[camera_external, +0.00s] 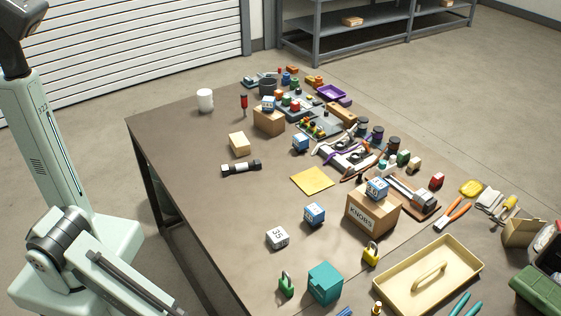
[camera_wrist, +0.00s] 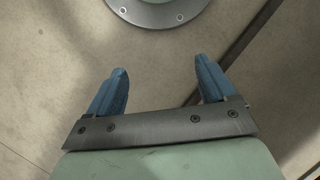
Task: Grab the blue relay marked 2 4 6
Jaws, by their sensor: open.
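Several blue and white relay blocks show in the external view, and their marks are too small to read surely. One blue relay (camera_external: 314,214) sits on the table near the middle. Another blue relay (camera_external: 376,188) is on top of the KNOBS box (camera_external: 372,215). A third blue relay (camera_external: 300,142) sits on the table farther back, and another (camera_external: 268,103) is on a cardboard box (camera_external: 269,121). My gripper (camera_wrist: 162,66) is open and empty in the wrist view, over bare floor and a round metal plate. No relay shows there.
The brown table (camera_external: 195,150) has clear room along its left side. A white block marked 35 (camera_external: 277,238), a teal box (camera_external: 325,283), padlocks and a yellow tray (camera_external: 415,290) are near the front. Tools and parts crowd its right side.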

